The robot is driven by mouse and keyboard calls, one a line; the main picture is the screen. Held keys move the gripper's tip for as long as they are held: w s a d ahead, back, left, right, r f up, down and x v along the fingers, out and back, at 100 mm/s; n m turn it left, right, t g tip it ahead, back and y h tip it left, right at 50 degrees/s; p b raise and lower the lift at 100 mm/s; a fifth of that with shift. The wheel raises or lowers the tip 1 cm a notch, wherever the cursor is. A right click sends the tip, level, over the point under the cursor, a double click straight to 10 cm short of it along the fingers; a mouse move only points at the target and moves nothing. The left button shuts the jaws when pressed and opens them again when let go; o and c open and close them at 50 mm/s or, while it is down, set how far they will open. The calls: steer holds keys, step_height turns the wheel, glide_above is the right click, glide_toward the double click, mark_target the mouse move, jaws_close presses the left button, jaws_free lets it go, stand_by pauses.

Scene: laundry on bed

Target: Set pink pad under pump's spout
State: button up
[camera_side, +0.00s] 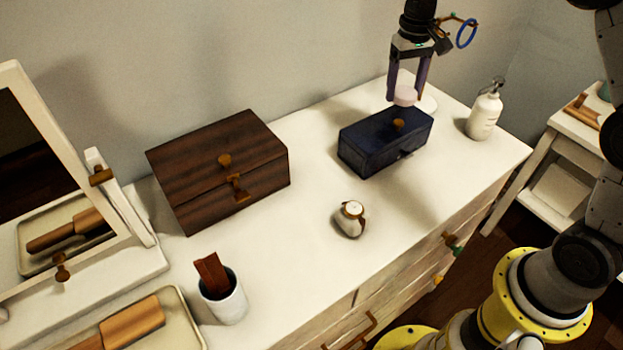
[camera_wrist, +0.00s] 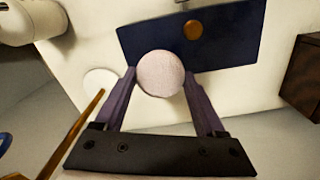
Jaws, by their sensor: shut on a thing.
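The pink pad (camera_side: 404,95) is a small, pale pink round piece. My gripper (camera_side: 406,92) is shut on it and holds it in the air by the far side of the dark blue box. In the wrist view the pad (camera_wrist: 160,73) is a round face between the two fingertips (camera_wrist: 159,76). The pump bottle (camera_side: 484,114) is white with a grey pump head and stands upright to the right of my gripper, apart from it. Part of the bottle also shows at the top left of the wrist view (camera_wrist: 32,18). The spout's direction is hard to make out.
The dark blue box (camera_side: 375,152) with an orange knob stands below and in front of my gripper. A white disc (camera_side: 429,104) lies behind it. The dresser top around the bottle looks clear.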

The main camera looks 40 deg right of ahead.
steer(key=r, duration=0.6)
steer(key=shift+s+a+r, duration=0.1)
steer(key=shift+a+r, duration=0.15)
steer(key=shift+r, duration=0.15)
steer(key=s+a+n, duration=0.2)
steer(key=s+a, duration=1.4)
steer(key=a, duration=0.1)
glide_above(331, 185)
steer(key=s, duration=0.1)
steer(key=f, duration=1.3)
steer(key=shift+s+d+f, duration=0.1)
steer(key=shift+d+f, duration=0.15)
steer(key=shift+f, duration=0.05)
steer(key=shift+w+a+f, duration=0.15)
steer(key=shift+w+f, duration=0.35)
steer(key=shift+f, duration=0.1)
steer(key=shift+w+a+f, duration=0.1)
steer(key=shift+w+f, duration=0.1)
steer(key=shift+f, duration=1.6)
steer(key=shift+f, duration=0.15)
